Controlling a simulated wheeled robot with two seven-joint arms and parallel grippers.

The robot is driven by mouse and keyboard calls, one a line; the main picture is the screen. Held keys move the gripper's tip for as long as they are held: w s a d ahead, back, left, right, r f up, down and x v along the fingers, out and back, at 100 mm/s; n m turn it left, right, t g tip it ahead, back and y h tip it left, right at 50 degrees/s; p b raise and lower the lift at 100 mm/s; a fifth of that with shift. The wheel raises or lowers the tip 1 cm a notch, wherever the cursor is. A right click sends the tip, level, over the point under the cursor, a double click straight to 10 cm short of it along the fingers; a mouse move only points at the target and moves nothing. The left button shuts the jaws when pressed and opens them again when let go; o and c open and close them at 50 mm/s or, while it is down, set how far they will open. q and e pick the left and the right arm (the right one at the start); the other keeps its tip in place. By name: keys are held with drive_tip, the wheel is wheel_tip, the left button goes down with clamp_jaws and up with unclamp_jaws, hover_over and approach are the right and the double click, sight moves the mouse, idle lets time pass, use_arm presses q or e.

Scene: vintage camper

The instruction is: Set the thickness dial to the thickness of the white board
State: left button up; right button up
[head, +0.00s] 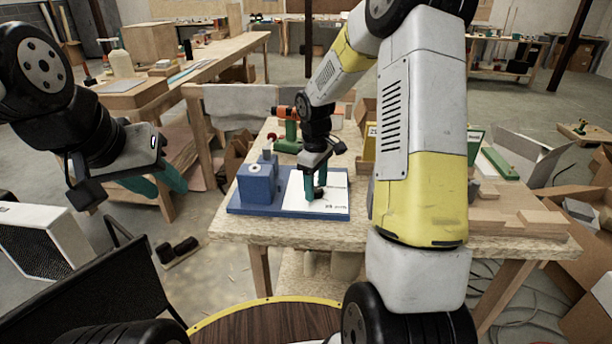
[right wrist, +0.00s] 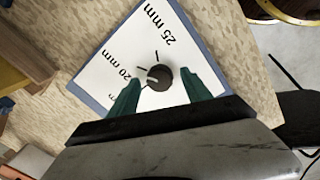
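The thickness dial is a black round knob (right wrist: 159,78) on a white panel printed "20 mm" and "25 mm", with a third label partly hidden. A pale pointer mark on the knob faces left, nearest the 20 mm side. The panel (head: 335,188) lies on a blue base (head: 240,206) beside a blue block (head: 257,185). My right gripper (right wrist: 162,73) is open, its green fingers on either side of the knob with gaps; it also shows above the panel in the head view (head: 316,192). My left gripper (head: 162,187) is open and empty, left of the table. I cannot identify the white board for certain.
The base sits on a wooden workbench (head: 250,228). Wood pieces (head: 520,205) lie to the right, beyond my right arm. A black chair-like frame (head: 90,285) stands at lower left.

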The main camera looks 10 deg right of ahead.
drive_tip(key=shift+s+a+r, duration=0.1)
drive_tip(key=shift+r, duration=1.9)
drive_tip(key=shift+s+a+r, duration=0.1)
drive_tip(key=shift+r, duration=1.85)
